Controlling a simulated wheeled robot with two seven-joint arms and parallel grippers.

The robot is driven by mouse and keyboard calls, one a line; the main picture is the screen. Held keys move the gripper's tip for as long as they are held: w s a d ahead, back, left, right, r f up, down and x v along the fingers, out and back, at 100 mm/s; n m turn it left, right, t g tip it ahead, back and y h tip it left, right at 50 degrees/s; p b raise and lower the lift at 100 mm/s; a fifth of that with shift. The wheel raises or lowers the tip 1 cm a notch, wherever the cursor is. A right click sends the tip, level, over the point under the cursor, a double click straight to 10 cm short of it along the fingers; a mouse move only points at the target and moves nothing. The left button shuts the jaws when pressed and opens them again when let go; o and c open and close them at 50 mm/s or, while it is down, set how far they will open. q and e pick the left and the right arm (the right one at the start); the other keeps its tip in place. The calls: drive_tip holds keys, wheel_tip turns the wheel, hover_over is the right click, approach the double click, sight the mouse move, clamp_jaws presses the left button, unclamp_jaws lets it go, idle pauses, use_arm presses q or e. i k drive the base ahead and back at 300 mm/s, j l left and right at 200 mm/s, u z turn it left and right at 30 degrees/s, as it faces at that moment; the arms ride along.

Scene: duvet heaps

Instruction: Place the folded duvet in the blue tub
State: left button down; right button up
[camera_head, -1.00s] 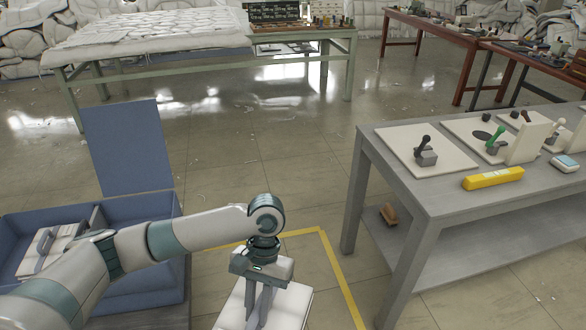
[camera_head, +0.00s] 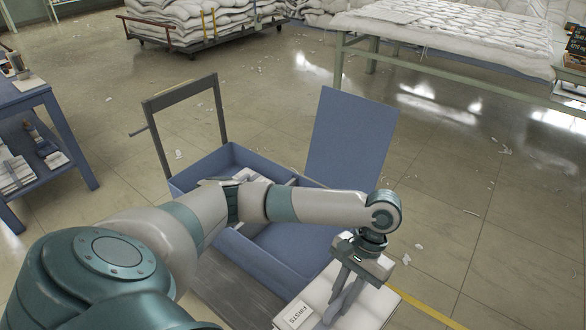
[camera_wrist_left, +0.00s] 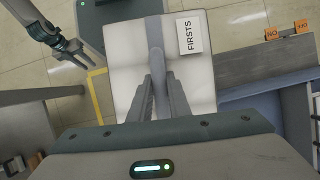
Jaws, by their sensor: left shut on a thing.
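The folded white duvet (camera_head: 372,308) hangs in my left gripper (camera_head: 342,300) at the lower edge of the head view. In the left wrist view the duvet (camera_wrist_left: 128,75) has a grey-blue band down its middle and a FIRSTS label (camera_wrist_left: 191,36). My left gripper (camera_wrist_left: 160,82) is shut on that band. The blue tub (camera_head: 262,262) stands left of the held duvet, partly hidden behind my left arm. A divider splits it, and white folded stuff (camera_head: 246,174) lies in its far left part. My right gripper (camera_wrist_left: 72,48) shows small in the left wrist view, apart from the duvet.
An upright blue panel (camera_head: 350,138) stands at the tub's far right side. A grey frame (camera_head: 187,118) rises at its far left. A blue side table (camera_head: 35,105) is at left, and a duvet-covered table (camera_head: 440,35) is at the back.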

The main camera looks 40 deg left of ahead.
sight(308, 247)
drive_tip(key=i+u, duration=0.35)
drive_tip(key=i+l+u, duration=0.15)
drive_tip(key=u, duration=0.2)
drive_tip(key=i+l+u, duration=0.55)
drive_tip(key=i+u, duration=0.15)
drive_tip(key=i+l+u, duration=0.65)
drive_tip(key=k, duration=0.1)
